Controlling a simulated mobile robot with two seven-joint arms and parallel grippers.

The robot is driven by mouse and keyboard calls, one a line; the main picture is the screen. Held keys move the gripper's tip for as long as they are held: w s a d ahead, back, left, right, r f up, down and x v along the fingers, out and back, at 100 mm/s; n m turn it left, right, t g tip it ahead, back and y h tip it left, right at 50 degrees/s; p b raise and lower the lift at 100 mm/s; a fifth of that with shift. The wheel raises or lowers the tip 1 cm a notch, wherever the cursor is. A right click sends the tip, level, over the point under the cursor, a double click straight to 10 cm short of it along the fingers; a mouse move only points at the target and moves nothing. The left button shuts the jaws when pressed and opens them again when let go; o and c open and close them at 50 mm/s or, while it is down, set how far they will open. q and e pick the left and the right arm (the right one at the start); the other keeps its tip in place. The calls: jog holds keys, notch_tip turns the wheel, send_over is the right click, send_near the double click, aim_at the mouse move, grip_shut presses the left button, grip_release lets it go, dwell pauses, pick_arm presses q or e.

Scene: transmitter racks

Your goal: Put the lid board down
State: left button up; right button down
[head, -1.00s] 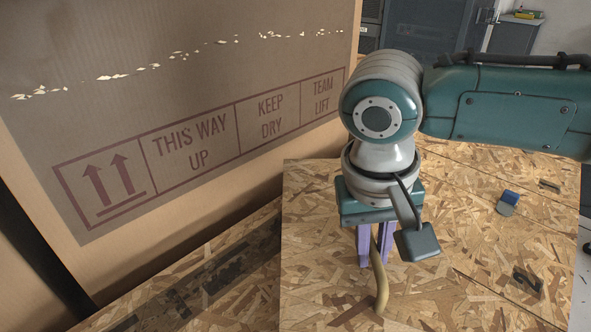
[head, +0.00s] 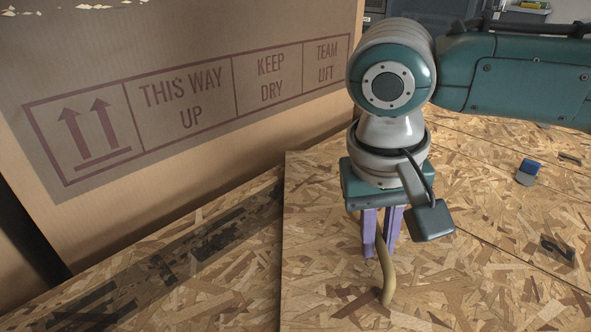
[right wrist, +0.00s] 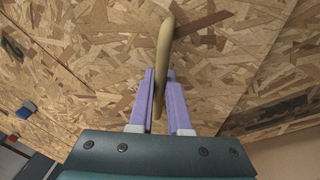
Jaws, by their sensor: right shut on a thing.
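The lid board (head: 330,240) is a sheet of brown chipboard with a curved tan handle (head: 386,275) on it. My right gripper (head: 380,250) points down, its purple fingers shut on the handle. The right wrist view shows the handle (right wrist: 165,45) running up from between the purple fingers (right wrist: 160,85) over the board (right wrist: 130,40). The board's left edge shows above a stained chipboard surface; whether the board touches it, I cannot tell. My left gripper is not in view.
A large cardboard box (head: 200,75) stands behind and left. Stained chipboard (head: 200,255) lies bare between box and board. To the right are a blue-and-grey item (head: 527,172) and a black handle-like piece (head: 557,250). A seam (head: 500,250) runs across the chipboard there.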

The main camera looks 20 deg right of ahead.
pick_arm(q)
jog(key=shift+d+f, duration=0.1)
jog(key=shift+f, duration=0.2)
pick_arm(e)
jog(key=shift+f, duration=0.55)
jog(key=c, duration=0.9)
grip_release()
jog(key=shift+o, duration=0.6)
jog(key=shift+f, duration=0.1)
